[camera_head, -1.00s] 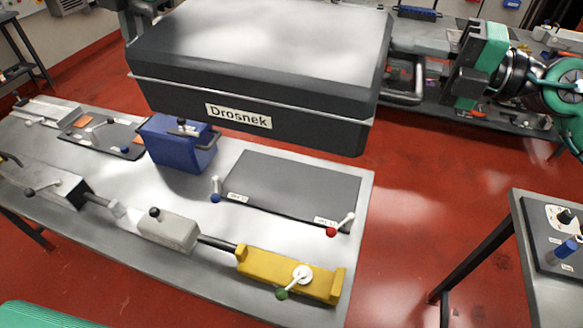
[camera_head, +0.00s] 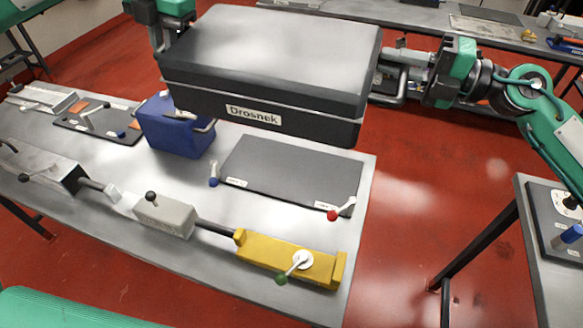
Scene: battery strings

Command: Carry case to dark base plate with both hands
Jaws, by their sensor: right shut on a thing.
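The case (camera_head: 270,65), dark grey with a light top and a "Drosnek" label, hangs in the air above the far side of the metal table. The dark base plate (camera_head: 290,174) lies flat on the table, nearer than the case and partly below it. My right gripper (camera_head: 388,75) is at the case's right end, shut on it; its fingers are mostly hidden. My left arm reaches the case's far left corner; the left gripper's fingers are hidden behind the case.
A blue box (camera_head: 175,128) stands left of the plate. A blue-knobbed lever (camera_head: 214,170) and a red-knobbed lever (camera_head: 342,210) flank the plate's near corners. A yellow fixture (camera_head: 285,260) and grey block (camera_head: 164,215) lie in front. A side table (camera_head: 550,270) stands at right.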

